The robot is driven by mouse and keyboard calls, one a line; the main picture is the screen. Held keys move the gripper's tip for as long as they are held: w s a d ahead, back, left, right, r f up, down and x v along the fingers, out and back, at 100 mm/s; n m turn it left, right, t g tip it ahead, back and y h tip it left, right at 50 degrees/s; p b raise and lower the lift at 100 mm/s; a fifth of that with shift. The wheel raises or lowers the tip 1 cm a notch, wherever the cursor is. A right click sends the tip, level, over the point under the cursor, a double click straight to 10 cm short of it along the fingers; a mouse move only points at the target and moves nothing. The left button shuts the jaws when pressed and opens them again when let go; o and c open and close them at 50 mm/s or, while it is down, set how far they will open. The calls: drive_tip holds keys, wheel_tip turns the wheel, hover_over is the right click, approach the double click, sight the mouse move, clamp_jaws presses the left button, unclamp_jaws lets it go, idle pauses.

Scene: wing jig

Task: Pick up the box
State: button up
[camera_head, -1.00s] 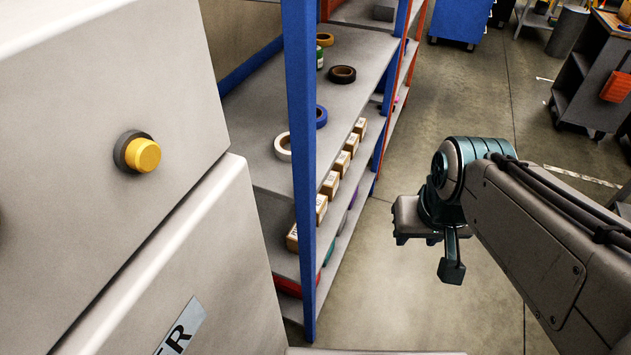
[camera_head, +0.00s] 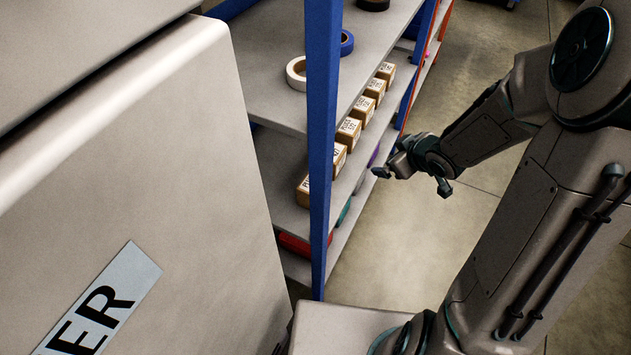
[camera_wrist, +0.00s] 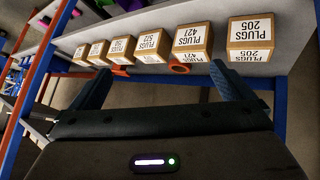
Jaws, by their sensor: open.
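A row of several small brown boxes with white labels stands on the middle shelf, one of them (camera_head: 348,131) near the row's middle in the head view. The smaller labels at left are hard to read. My gripper (camera_head: 412,180) is open and empty, beside the shelf's front. Its fingers (camera_wrist: 160,70) point toward the row, apart from the boxes.
A blue shelf post (camera_head: 322,130) stands in front of the row's near end. A white tape roll (camera_head: 296,73) and a blue one (camera_head: 346,42) lie on the upper shelf. A large grey cabinet (camera_head: 190,180) fills the left. Free floor (camera_head: 400,255) lies right of the shelves.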

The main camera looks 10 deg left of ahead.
drive_tip(key=a+f+n+g+y+b, duration=0.1)
drive_tip(key=a+f+y+b, duration=0.1)
drive_tip(key=a+f+y, duration=0.1)
drive_tip(key=s+a+f+n+g+y+b, duration=0.1)
drive_tip(key=a+f+y+b, duration=0.1)
drive_tip(key=a+f, duration=0.3)
drive_tip(key=a+f+n+y+b, duration=0.1)
drive_tip(key=a+f+y, duration=0.3)
drive_tip(key=a, duration=0.5)
drive_tip(key=shift+s+a+f+n+g+b, duration=0.25)
drive_tip(key=shift+f+n+g+b, duration=0.15)
drive_tip(key=shift+f+b, duration=0.2)
drive_tip(key=shift+f+b+x, duration=0.2)
drive_tip(key=shift+b+x, duration=0.1)
drive_tip(key=shift+x, duration=1)
drive_tip(key=shift+f+b+x, duration=0.15)
drive_tip(key=shift+b+x, duration=0.1)
drive_tip(key=shift+x, duration=1.05)
drive_tip(key=shift+d, duration=0.15)
drive_tip(key=c, duration=1.1)
